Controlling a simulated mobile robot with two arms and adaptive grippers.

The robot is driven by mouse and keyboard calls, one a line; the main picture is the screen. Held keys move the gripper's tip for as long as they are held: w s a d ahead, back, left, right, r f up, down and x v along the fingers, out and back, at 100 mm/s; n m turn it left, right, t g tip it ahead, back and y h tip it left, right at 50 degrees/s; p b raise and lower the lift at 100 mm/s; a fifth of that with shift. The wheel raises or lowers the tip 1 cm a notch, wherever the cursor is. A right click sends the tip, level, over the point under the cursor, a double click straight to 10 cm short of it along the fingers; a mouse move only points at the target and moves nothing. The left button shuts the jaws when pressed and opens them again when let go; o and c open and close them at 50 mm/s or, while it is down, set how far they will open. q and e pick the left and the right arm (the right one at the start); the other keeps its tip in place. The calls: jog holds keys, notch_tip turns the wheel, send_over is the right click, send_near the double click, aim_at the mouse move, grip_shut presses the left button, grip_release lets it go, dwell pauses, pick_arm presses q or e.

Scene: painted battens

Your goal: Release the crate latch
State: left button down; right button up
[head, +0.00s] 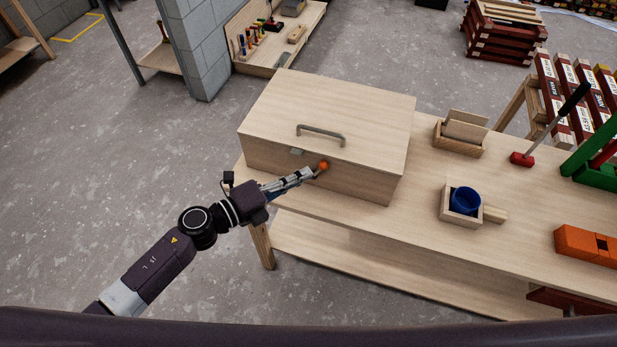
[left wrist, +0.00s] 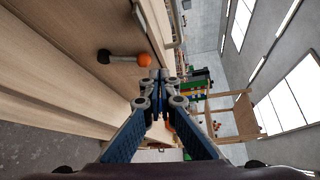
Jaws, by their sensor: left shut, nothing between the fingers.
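The crate (head: 325,110) is a pale wooden box on the workbench, its lid down, with a grey bar handle (head: 320,134) on top. Its latch ends in an orange ball knob (head: 323,166) on the front face. In the left wrist view the latch shows as a short arm (left wrist: 122,58) with a dark round pivot and the orange knob (left wrist: 145,60). My left gripper (head: 311,172) is in front of the crate, its tips close to the knob in the head view. In the left wrist view its fingertips (left wrist: 158,76) are together and empty, apart from the knob.
A grey block pillar (head: 205,50) stands behind the crate at left.

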pick_arm(q)
jog(key=s+a+r+b, duration=0.2)
jog(key=s+a+r, duration=0.1)
jog(key=s+a, duration=0.2)
jog(key=shift+s+a+r, duration=0.25)
jog(key=shift+s+a, duration=0.15)
jog(key=shift+a, duration=0.2)
pick_arm(e)
jog(key=shift+s+a+f, duration=0.1)
jog(key=shift+s+f, duration=0.05)
jog(key=shift+f, duration=0.45)
jog(key=shift+s+a+f, duration=0.1)
jog(key=shift+f, duration=0.45)
jog(key=shift+w, duration=0.15)
